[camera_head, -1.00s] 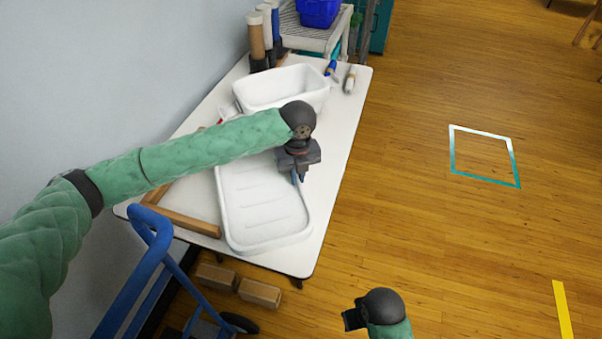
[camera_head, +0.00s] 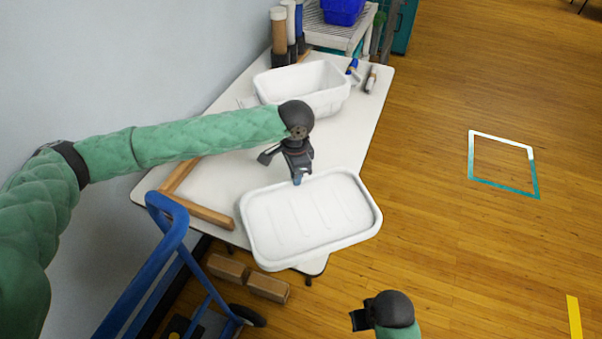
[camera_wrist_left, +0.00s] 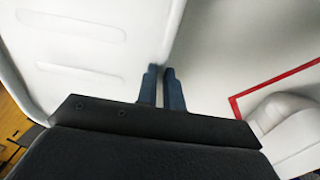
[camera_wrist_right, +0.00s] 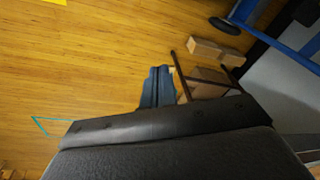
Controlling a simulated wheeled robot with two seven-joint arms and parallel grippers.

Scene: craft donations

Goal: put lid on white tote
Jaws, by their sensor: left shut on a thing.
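The white tote (camera_head: 318,99) stands open on the table toward its back. The white lid (camera_head: 310,222) is a shallow ribbed panel with a raised rim, near the table's front end and reaching past its right edge. My left gripper (camera_head: 298,181) is shut on the lid's far edge. In the left wrist view, its fingers (camera_wrist_left: 162,75) pinch the lid's rim (camera_wrist_left: 168,30). My right gripper (camera_head: 358,318) is away from the table, low in the head view. In the right wrist view, its fingers (camera_wrist_right: 157,72) are together with nothing between them, over the floor.
A blue hand truck (camera_head: 165,255) stands at the front left. Wooden blocks (camera_head: 268,287) lie below. Open floor is at right.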

